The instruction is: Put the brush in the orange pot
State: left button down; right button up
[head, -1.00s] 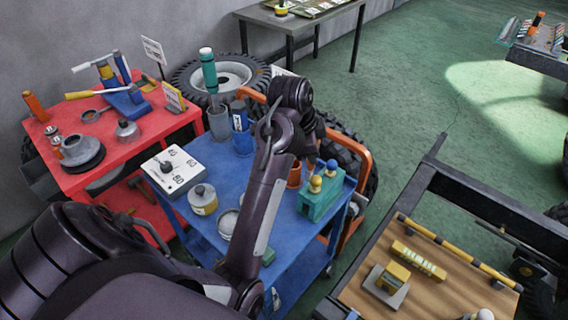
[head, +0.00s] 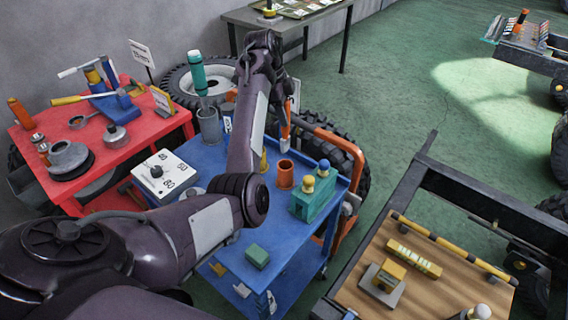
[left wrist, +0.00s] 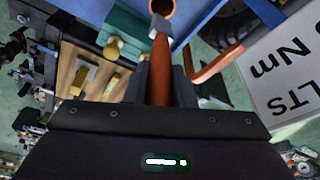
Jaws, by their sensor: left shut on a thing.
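The orange pot (head: 286,174) stands upright on the blue cart top, left of a green block holder. My left gripper (head: 282,112) is above and behind the pot in the head view, shut on the brush (head: 285,132), whose orange part shows below the jaws. In the left wrist view, the brush's brown-orange handle (left wrist: 161,68) lies between the fingers of my left gripper (left wrist: 162,84). Its grey end points toward the pot rim (left wrist: 163,7) at the top. The brush is outside the pot; the exact gap is hard to tell. My right gripper is not in view.
The green holder (head: 312,200) with yellow and blue knobs stands close right of the pot. A grey cup (head: 208,125) with a teal-topped item, a white dial box (head: 165,177) and a small green block (head: 257,256) are also on the cart. An orange rail (head: 350,150) borders its far right.

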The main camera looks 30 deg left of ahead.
aim_at(284, 152)
pick_arm(q)
notch_tip(284, 152, down, 2)
jog(key=shift+p, duration=0.7)
notch_tip(284, 152, down, 8)
jog(key=shift+p, duration=0.85)
notch_tip(284, 152, down, 4)
jog(key=shift+p, duration=0.3)
jog(key=shift+f, duration=0.35)
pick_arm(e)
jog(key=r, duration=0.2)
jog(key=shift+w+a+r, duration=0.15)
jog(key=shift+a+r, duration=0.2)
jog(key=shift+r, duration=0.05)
pick_arm(q)
jog(key=shift+f, duration=0.1)
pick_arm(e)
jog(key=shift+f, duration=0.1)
pick_arm(q)
jog(key=c, duration=1.2)
grip_release()
jog(key=shift+c, duration=0.2)
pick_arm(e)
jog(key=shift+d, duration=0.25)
